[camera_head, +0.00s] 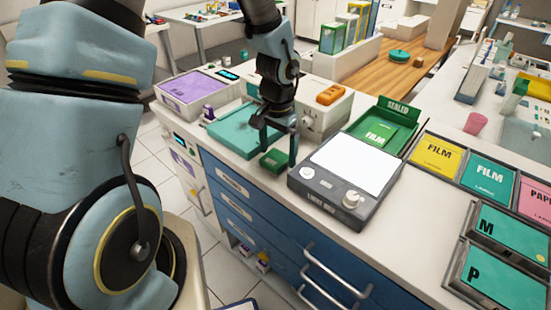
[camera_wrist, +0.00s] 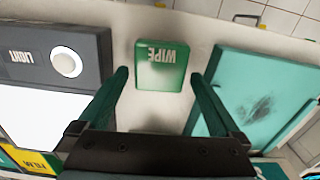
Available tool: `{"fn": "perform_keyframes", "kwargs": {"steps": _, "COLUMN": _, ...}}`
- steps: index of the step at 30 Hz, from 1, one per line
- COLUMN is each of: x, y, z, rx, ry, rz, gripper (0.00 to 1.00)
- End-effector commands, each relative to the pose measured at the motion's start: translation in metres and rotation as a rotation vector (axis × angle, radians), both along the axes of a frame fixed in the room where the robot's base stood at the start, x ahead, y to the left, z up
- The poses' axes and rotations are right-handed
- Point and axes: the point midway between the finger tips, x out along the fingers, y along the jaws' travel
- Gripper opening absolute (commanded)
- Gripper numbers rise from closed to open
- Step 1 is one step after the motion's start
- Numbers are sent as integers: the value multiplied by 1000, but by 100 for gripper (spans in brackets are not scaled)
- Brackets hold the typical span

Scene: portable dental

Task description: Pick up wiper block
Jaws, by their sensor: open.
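The wiper block (camera_wrist: 161,66) is a small green block with "WIPE" lettered on it, lying on the white counter. In the head view the green block (camera_head: 273,161) sits at the counter's front edge, between the teal tray and the light box. My gripper (camera_wrist: 158,78) is open, its two dark green fingers on either side of the block in the wrist view. In the head view my gripper (camera_head: 277,150) reaches down over the block. There is a visible gap between each finger and the block. I cannot tell how high the fingertips are above the counter.
The light box (camera_head: 345,170) stands close on one side, the teal tray (camera_head: 233,130) with a dark smudge on the other. A white box with an orange item (camera_head: 331,94) stands behind. Blue drawers (camera_head: 235,195) lie below the counter edge.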

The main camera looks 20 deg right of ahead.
Motion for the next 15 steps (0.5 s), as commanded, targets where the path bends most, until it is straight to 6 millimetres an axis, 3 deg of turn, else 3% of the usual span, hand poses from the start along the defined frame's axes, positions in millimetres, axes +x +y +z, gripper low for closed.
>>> {"fn": "perform_keyframes", "kwargs": {"steps": 4, "x": -1, "y": 0, "z": -13, "rx": 1, "ry": 2, "rz": 0, "gripper": 100}}
{"fn": "perform_keyframes", "kwargs": {"steps": 12, "x": 0, "y": 1, "z": -15, "rx": 0, "ry": 0, "rz": 0, "gripper": 100}}
{"fn": "perform_keyframes", "kwargs": {"steps": 15, "x": 0, "y": 0, "z": -15, "rx": 0, "ry": 0, "rz": 0, "gripper": 89}}
